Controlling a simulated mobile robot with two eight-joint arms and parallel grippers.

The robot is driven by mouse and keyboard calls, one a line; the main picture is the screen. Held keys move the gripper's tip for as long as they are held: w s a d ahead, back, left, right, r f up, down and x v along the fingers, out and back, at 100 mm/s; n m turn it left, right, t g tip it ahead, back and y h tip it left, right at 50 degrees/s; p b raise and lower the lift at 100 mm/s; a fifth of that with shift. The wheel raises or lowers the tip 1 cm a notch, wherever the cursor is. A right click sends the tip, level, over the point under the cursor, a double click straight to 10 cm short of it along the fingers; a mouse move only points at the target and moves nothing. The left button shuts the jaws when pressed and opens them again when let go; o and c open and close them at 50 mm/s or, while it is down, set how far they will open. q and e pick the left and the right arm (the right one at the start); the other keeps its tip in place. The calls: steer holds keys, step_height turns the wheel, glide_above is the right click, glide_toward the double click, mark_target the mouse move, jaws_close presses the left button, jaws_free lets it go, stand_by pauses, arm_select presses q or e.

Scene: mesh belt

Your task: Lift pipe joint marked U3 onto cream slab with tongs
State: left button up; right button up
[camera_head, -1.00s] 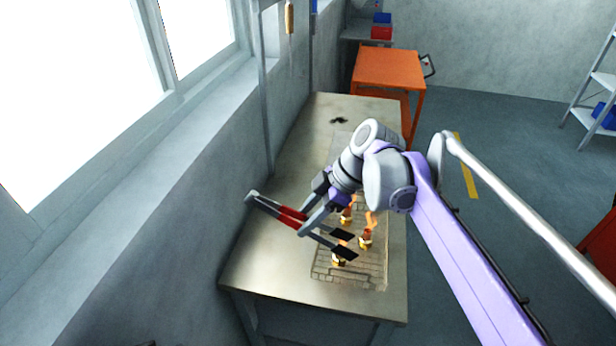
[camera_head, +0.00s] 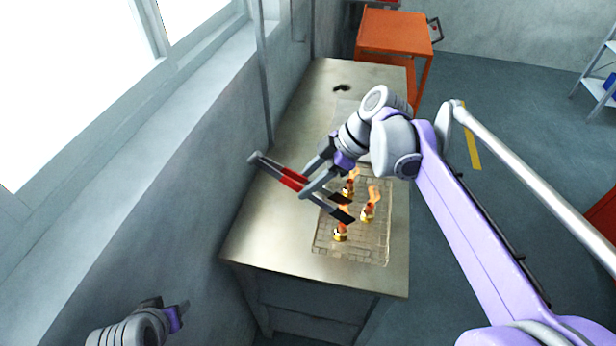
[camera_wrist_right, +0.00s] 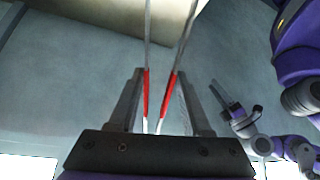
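Three small gold-and-dark pipe joints with orange flame-like glow stand on the mesh belt (camera_head: 325,243) in the head view: a front one (camera_head: 340,234), a right one (camera_head: 367,213) and a back one (camera_head: 348,189). Their marks are too small to read, so I cannot tell which is U3. My right gripper (camera_head: 308,182) is shut on the red-gripped tongs (camera_head: 290,178); their dark tips are above the belt near the front joint. The tongs also show between the fingers in the right wrist view (camera_wrist_right: 147,90). My left gripper (camera_head: 172,312) seems open and empty, low left. I cannot make out the cream slab surely.
The metal table (camera_head: 265,228) stands against the wall and window on the left. A dark item (camera_head: 342,88) lies at its back. A pale flat patch (camera_head: 346,107) is partly behind my right arm. An orange cart (camera_head: 393,35) stands beyond. The table's front left is bare.

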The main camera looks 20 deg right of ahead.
arm_select(q)
steer(key=shift+g, duration=0.3)
steer(key=shift+s+f+b, duration=0.45)
steer(key=shift+f+b, duration=0.1)
steer(key=shift+f, duration=0.3)
steer(key=shift+s+f+b, duration=0.5)
steer(key=shift+f+b, duration=0.1)
steer(key=shift+f, duration=0.25)
steer(key=shift+s+f+b, duration=0.45)
steer(key=shift+f+b, duration=0.1)
steer(key=shift+f, duration=0.3)
arm_select(e)
step_height(320, 180, down, 9)
steer(key=shift+o, duration=0.3)
steer(key=shift+f, duration=0.1)
jaws_close()
